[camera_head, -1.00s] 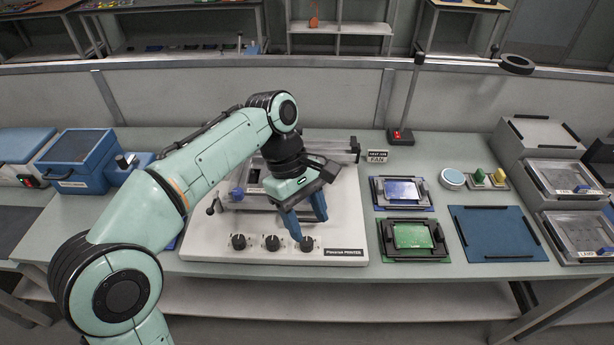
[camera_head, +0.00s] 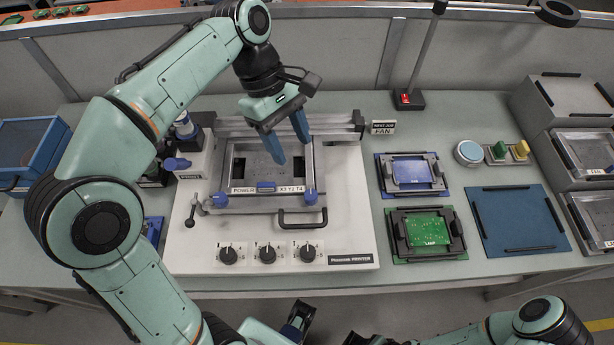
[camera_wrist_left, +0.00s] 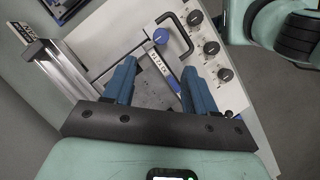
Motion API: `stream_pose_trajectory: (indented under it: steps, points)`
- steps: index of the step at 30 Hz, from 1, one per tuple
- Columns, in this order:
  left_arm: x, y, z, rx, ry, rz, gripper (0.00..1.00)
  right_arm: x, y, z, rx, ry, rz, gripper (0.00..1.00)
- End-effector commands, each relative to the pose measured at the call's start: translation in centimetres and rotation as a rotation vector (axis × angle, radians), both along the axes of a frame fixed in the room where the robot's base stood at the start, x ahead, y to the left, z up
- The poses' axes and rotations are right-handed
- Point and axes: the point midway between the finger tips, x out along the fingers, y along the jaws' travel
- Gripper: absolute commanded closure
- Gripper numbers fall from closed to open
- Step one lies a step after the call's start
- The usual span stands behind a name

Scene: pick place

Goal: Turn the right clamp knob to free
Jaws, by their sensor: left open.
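The white printer (camera_head: 350,225) stands on the bench. Its metal frame carries a blue left clamp knob (camera_head: 220,199) and a blue right clamp knob (camera_head: 310,197) at its near corners. My left gripper (camera_head: 291,150) is open and empty, its blue fingers above the far part of the frame, behind the right clamp knob in the head view. In the left wrist view, the open fingers (camera_wrist_left: 160,66) are over the frame, and a blue knob (camera_wrist_left: 161,36) shows beyond them. The turn position of the clamp knob is too small to read.
A black handle (camera_head: 303,222) and three black dials (camera_head: 267,254) lie in front of the frame. A rail (camera_head: 340,122) crosses behind it. Right of the printer are a blue board fixture (camera_head: 437,188), a green board fixture (camera_head: 455,243) and a blue mat (camera_head: 520,220).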

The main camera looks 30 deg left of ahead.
Motion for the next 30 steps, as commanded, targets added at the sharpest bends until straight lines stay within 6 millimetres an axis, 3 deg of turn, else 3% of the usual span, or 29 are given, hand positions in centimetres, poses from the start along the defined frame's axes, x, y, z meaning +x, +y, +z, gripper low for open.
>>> stream_pose_trajectory:
  steps: [12,18,30]
  points:
    - [-0.8,-3.1,-7.8,0.000,0.003,-0.003,0.44,-0.2,0.0,-2.5,-0.002,-0.005,-0.003,0.44]
    - [-1.1,-4.2,-10.6,0.001,0.003,-0.001,0.44,0.1,0.0,-3.0,-0.003,-0.016,-0.005,0.44]
    - [-1.1,-4.8,-11.8,0.000,-0.001,-0.001,0.44,0.2,0.0,-3.1,-0.004,-0.023,-0.006,0.44]
